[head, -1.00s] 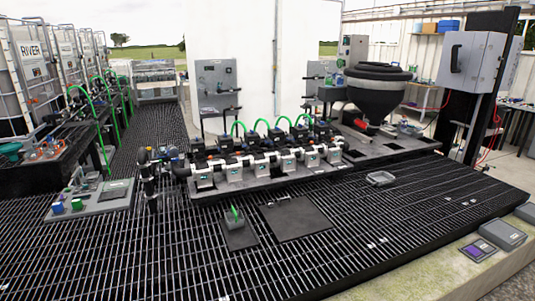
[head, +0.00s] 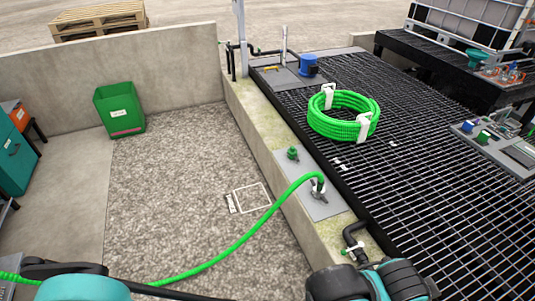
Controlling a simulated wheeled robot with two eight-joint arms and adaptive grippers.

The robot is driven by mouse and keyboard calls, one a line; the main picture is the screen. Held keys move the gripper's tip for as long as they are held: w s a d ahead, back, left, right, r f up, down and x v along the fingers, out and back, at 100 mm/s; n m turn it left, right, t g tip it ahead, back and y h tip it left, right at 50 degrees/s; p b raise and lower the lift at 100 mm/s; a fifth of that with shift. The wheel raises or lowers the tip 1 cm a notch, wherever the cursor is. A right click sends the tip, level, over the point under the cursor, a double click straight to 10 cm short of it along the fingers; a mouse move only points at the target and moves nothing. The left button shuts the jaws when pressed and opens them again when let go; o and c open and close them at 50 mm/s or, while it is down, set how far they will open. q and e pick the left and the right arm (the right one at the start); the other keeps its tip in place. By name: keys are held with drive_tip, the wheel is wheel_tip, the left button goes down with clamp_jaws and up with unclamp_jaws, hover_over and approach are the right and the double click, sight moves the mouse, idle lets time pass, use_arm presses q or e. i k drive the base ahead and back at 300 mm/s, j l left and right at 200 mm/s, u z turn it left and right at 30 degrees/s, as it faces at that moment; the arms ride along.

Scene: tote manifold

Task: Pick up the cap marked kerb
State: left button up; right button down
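A small green cap-like fitting (head: 292,153) stands on the kerb (head: 262,125) in the head view, near the upper end of a grey plate (head: 322,205). Any marking on it is too small to read, so I cannot confirm that it is the kerb cap. A green hose (head: 235,245) ends at a dark valve fitting (head: 319,187) on the same plate. Neither of my grippers shows; only teal and black parts of my own body are along the bottom edge.
A coiled green hose (head: 313,124) lies on the black grating (head: 415,155) right of the kerb. A blue-topped fitting (head: 308,65) stands at its far end. A green bin (head: 120,107) stands by the back wall (head: 185,68). The gravel (head: 175,170) is mostly clear.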

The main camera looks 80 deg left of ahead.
sight(292, 152)
drive_tip(key=u, duration=2.45)
drive_tip(key=z, duration=0.65)
drive_tip(key=i+j+z, duration=0.25)
drive_tip(key=z, duration=0.15)
drive_tip(key=i+j+z, duration=0.15)
drive_tip(key=j+z, duration=0.2)
drive_tip(key=j, duration=0.15)
drive_tip(key=i+j+z, duration=0.15)
drive_tip(key=j+z, duration=0.25)
drive_tip(key=i+j, duration=0.1)
drive_tip(key=j, duration=0.4)
drive_tip(key=i+j+z, duration=0.1)
drive_tip(key=j, duration=0.4)
drive_tip(key=i+j, duration=0.1)
drive_tip(key=j, duration=0.45)
drive_tip(key=i+j, duration=0.1)
drive_tip(key=j, duration=0.4)
drive_tip(key=z, duration=0.05)
